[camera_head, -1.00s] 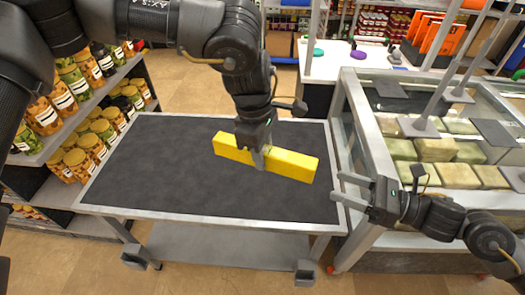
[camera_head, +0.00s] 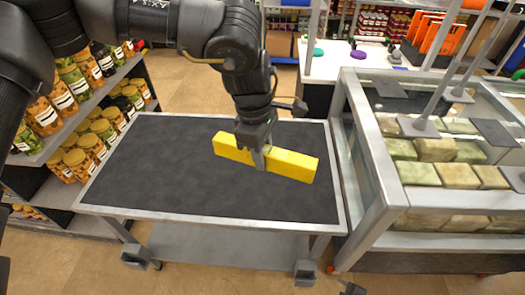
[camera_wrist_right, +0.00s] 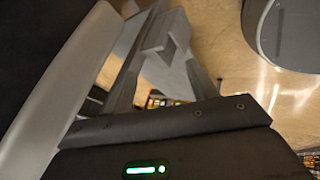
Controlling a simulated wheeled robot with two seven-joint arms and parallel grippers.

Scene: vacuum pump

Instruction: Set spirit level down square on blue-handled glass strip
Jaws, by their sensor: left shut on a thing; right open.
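The yellow spirit level (camera_head: 295,166) is a long bar, held slantwise above the dark table top. My left gripper (camera_head: 261,160) is shut on the spirit level near its middle and comes down on it from above. Whether the bar touches the table top is hard to tell. I cannot make out a blue-handled glass strip in either view. My right gripper is out of the clear part of the head view; its dark body (camera_wrist_right: 165,140) with a green light fills the bottom of the right wrist view. It is open, and I see nothing held there.
The dark-topped table (camera_head: 150,180) is otherwise bare. A glass-walled case (camera_head: 375,165) with pale blocks stands close on its right. Shelves of jars (camera_head: 85,125) stand on the left. A white counter (camera_head: 345,62) is behind.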

